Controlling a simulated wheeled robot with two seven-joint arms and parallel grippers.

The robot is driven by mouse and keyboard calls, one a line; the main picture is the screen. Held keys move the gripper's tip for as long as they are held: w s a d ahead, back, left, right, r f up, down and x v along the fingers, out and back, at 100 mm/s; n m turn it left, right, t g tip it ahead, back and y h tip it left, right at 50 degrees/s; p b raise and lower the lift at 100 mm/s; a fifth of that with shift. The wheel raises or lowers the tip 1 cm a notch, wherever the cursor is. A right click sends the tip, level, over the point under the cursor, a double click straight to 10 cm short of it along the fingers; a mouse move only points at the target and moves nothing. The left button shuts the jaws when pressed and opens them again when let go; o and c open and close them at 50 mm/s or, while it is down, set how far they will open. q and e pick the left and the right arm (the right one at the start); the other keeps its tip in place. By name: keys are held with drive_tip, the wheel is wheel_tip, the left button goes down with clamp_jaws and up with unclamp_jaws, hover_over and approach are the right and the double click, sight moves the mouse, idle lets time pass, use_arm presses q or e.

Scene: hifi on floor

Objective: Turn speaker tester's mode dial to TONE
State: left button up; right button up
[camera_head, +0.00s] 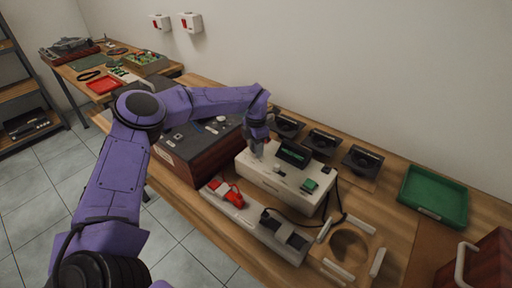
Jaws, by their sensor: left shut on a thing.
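The speaker tester (290,196) is a cream box on the wooden bench, with a small dark screen (294,153) showing green marks and a green part (310,186) on its top. My left gripper (257,153) points down at the left end of the tester's top, left of the screen. It is shut on what seems to be the mode dial, which the fingers hide. I cannot read the dial's setting or labels at this size. My right gripper is not in view.
Several black speaker units (323,141) stand behind the tester. A dark wooden hi-fi unit (200,150) is to its left. A pale strip fixture (255,222) with red clips and a cable lies in front. A green tray (433,196) stands right.

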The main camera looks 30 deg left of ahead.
use_arm(q)
drive_tip(key=o, duration=1)
drive_tip(key=shift+a, duration=0.1)
drive_tip(key=shift+o, duration=0.2)
wheel_tip(320, 180, up, 10)
drive_tip(key=b, duration=0.1)
drive_tip(key=shift+r, duration=0.25)
